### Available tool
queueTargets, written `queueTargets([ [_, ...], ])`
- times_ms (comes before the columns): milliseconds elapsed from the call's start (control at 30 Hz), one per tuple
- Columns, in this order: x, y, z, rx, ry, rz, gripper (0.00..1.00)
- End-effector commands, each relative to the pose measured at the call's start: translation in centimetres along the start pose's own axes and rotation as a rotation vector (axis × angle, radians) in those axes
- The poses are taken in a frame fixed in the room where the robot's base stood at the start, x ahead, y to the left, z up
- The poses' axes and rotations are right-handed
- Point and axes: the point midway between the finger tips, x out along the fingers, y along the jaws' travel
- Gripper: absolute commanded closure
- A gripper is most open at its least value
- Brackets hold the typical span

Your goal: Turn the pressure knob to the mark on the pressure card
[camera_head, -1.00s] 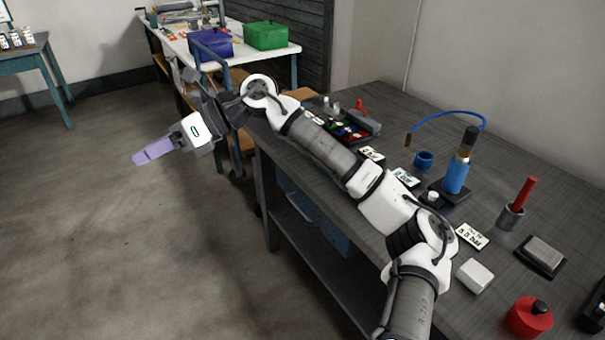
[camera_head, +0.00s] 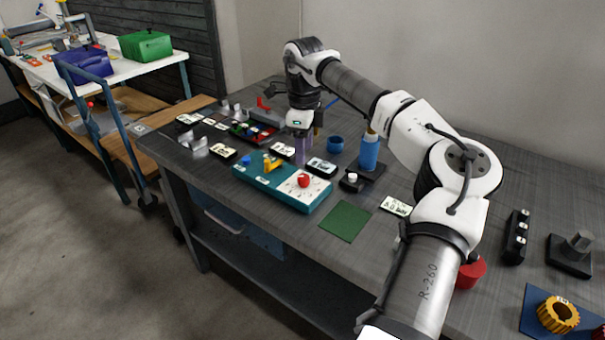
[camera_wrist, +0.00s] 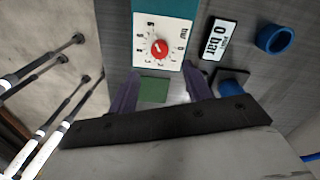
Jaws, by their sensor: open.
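The red pressure knob (camera_head: 304,180) sits on a white dial (camera_head: 312,190) at the right end of a teal panel (camera_head: 262,182). In the wrist view, the red knob (camera_wrist: 159,49) lies just beyond and between the fingertips, with dial numbers around it and "bar" at one side. A white card (camera_wrist: 220,38) beside the panel ends in "0 bar"; it also shows in the head view (camera_head: 321,167), too small to read there. My gripper (camera_head: 303,150), with purple fingers, is open and empty (camera_wrist: 160,70), pointing down behind the panel, apart from the knob.
A blue bottle (camera_head: 369,153) on a black stand and a blue ring (camera_head: 335,143) stand close to the right of my gripper. Several other cards lie on the bench. A green mat (camera_head: 345,221) lies flat in front. A red pot (camera_head: 470,272) is partly behind my arm.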

Motion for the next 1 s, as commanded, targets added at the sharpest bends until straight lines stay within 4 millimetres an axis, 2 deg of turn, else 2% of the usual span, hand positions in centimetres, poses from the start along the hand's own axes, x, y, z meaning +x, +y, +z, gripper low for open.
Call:
queueTargets([
  [200,4.7,0.1,0.1,-0.001,-0.003,0.003,0.51],
  [400,7.5,0.1,0.1,-0.002,-0.003,0.002,0.51],
  [600,8.7,0.1,0.1,-0.002,-0.003,0.000,0.51],
  [833,8.8,0.1,0.2,-0.002,-0.003,0.000,0.51],
  [867,8.8,0.1,0.2,-0.002,-0.003,0.000,0.52],
  [1000,8.8,0.1,0.2,-0.002,-0.003,0.000,0.70],
])
